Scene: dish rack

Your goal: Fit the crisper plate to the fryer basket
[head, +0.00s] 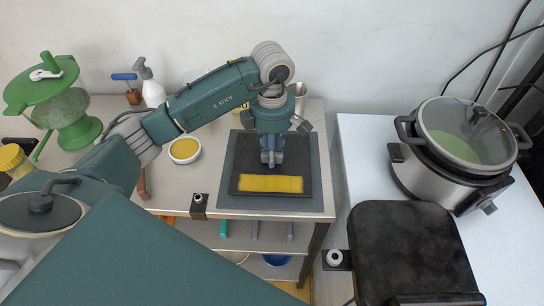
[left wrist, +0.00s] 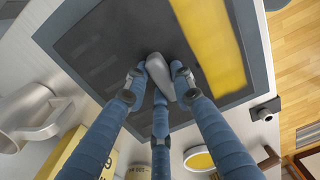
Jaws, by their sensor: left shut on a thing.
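My left gripper (head: 271,160) points down over a dark square plate (head: 248,170) with a yellow strip (head: 270,184) along its near edge. The plate lies on a larger grey mat (head: 230,200) on the table. In the left wrist view, the fingers (left wrist: 158,78) are closed around a small grey rounded piece (left wrist: 159,72) above the dark surface (left wrist: 110,40); I cannot tell if that piece belongs to the plate. Faint slots show in the dark surface. I cannot make out a separate fryer basket for certain. My right gripper is out of view.
A bowl with yellow contents (head: 185,150), a white spray bottle (head: 152,90) and a green-lidded container (head: 62,100) stand to the left. A metal cup (head: 299,92) is behind the gripper. A lidded cooker (head: 460,150) and a black appliance (head: 415,250) occupy the right counter.

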